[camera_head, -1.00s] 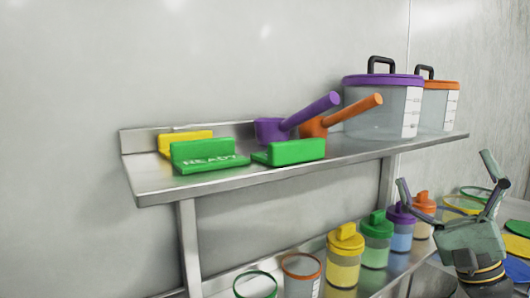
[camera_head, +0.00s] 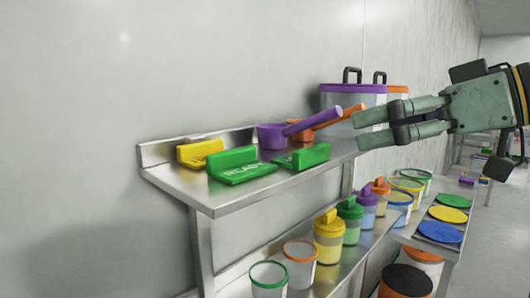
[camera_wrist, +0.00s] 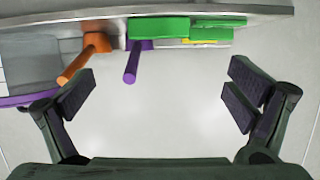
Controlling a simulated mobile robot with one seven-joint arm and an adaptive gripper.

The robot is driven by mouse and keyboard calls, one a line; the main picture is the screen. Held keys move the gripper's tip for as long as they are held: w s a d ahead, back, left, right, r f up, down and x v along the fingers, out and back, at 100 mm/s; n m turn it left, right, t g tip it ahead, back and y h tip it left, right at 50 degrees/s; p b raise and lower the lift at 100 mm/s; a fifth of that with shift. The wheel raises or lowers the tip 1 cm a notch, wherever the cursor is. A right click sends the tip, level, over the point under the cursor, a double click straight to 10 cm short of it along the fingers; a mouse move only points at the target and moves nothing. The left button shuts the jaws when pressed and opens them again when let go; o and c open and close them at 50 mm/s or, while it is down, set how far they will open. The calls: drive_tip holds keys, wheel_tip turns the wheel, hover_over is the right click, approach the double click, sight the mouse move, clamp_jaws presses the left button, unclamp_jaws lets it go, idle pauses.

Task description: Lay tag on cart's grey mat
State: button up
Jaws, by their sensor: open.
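A green tag with READY on it (camera_head: 238,168) stands on the upper steel shelf, tilted back on its foot. A second green tag (camera_head: 303,157) lies to its right, and a yellow tag (camera_head: 200,152) is behind to the left. In the wrist view, green tags (camera_wrist: 158,28) show at the top edge of the view. My gripper (camera_head: 360,130) is open and empty, level with the shelf's right end and apart from the tags. In the wrist view its fingers (camera_wrist: 160,88) are spread wide with nothing between them. I cannot make out the cart or its grey mat.
Purple (camera_head: 273,136) and orange (camera_head: 301,130) scoops lie right of the tags, their handles jutting towards the gripper. Lidded tubs (camera_head: 350,98) stand behind. Several lidded jars (camera_head: 328,240) fill the lower shelf. A bench with coloured discs (camera_head: 440,233) stands to the right.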

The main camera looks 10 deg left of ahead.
sight(317, 148)
drive_tip(key=shift+h, duration=0.4)
drive_tip(key=shift+f+p+x, duration=0.1)
drive_tip(key=shift+p+x, duration=0.75)
drive_tip(key=shift+x, duration=1.8)
drive_tip(key=shift+f+p+x, duration=0.15)
drive_tip(key=shift+p+x, duration=0.65)
drive_tip(key=shift+x, duration=1.8)
drive_tip(key=shift+s, duration=0.15)
drive_tip(key=shift+c, duration=0.3)
drive_tip(key=c, duration=1.1)
drive_tip(key=shift+o, duration=0.2)
drive_tip(key=shift+r, duration=0.1)
